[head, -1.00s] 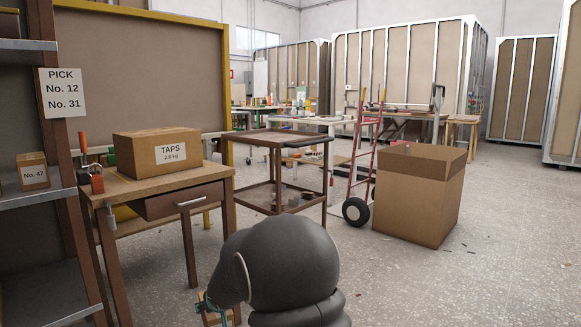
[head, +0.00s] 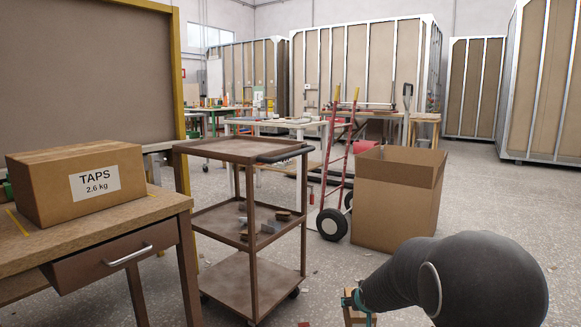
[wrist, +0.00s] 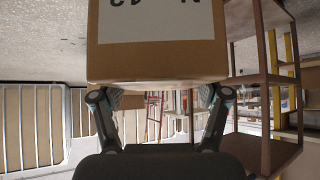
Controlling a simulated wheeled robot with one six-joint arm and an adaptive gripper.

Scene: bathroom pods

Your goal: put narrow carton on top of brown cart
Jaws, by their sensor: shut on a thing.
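The brown cart (head: 252,152) stands left of centre in the head view, upright, with three tiers. Its top tray looks empty, with a dark handle at the right end. My gripper (head: 358,302) is low at the bottom of the head view, in front of and to the right of the cart. It is shut on the narrow carton (head: 354,318), mostly cut off by the frame. In the wrist view my gripper (wrist: 160,98) holds the carton (wrist: 158,62) between both fingers; a white label with upside-down, cut-off print shows. Brown cart posts (wrist: 266,85) appear at right.
A wooden table (head: 100,235) with a TAPS carton (head: 75,185) stands at left, close to the cart. Small pieces lie on the cart's middle shelf. A red hand truck (head: 338,170) and a large open box (head: 395,205) stand behind right. Floor at right is clear.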

